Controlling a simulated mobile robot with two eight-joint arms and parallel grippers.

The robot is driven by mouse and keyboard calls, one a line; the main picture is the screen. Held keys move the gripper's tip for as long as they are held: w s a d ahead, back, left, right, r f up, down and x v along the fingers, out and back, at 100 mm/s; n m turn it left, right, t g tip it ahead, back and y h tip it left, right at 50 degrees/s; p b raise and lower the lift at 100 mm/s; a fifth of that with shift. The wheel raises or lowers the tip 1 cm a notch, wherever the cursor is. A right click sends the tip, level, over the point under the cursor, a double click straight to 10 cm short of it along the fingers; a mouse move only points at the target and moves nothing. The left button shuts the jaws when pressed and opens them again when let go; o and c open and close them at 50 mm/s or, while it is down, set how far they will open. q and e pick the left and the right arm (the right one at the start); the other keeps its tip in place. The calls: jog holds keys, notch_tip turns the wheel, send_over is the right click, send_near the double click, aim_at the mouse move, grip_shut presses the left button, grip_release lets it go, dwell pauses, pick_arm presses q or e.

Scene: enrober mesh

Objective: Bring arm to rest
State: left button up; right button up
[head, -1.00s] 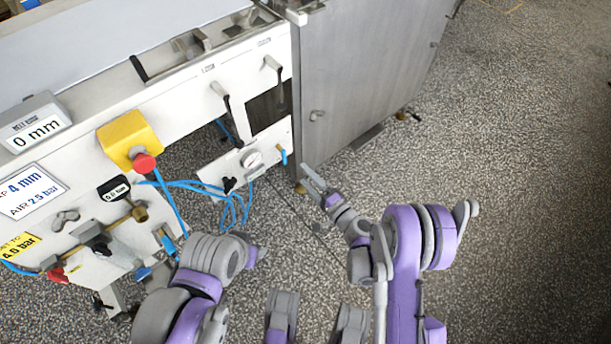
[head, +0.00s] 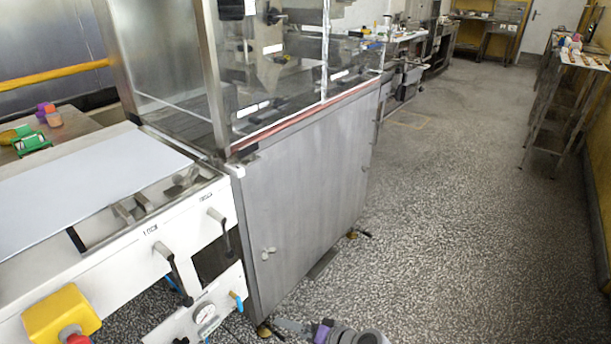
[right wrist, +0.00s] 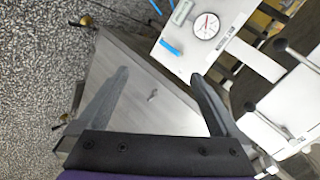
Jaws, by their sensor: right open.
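My right gripper (right wrist: 159,76) is open in the right wrist view, with its two dark fingers spread wide and nothing between them. The steel cabinet (right wrist: 147,85) shows behind and between the fingers, apart from them as far as I can tell. In the head view only a grey and purple tip of my right gripper (head: 295,326) shows at the bottom edge, over the floor in front of the cabinet (head: 305,210). The rest of that arm is cut off by the frame. My left gripper is not in view.
The white machine panel (head: 130,250) with levers, a gauge (head: 205,313) and a yellow box with a red button (head: 62,315) stands at left. A glass enclosure (head: 275,70) tops the cabinet. Speckled floor (head: 450,220) is clear at right, up to a rack (head: 560,110).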

jog(key=s+d+r+n+g+h+p, duration=0.1)
jog(key=s+d+r+n+g+h, duration=0.15)
jog(key=s+d+h, duration=1.25)
pick_arm(q)
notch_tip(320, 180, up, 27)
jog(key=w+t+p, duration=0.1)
jog(key=p, duration=2.2)
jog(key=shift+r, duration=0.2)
pick_arm(e)
jog(key=s+d+r+y, duration=0.1)
jog(key=r+y, duration=0.1)
jog(key=r, duration=0.7)
jog(key=s+d+r+t+y, duration=0.1)
jog(key=s+d+r, duration=0.1)
jog(key=r, duration=0.7)
jog(key=s+d+r+y, duration=0.1)
jog(key=r+y, duration=0.1)
jog(key=r, duration=0.6)
jog(key=shift+s+d+r+y, duration=0.3)
jog(key=shift+s+d+r, duration=0.05)
jog(key=shift+d+r, duration=0.05)
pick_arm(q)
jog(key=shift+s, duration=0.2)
pick_arm(e)
jog(key=shift+s, duration=0.2)
jog(key=shift+w, duration=0.1)
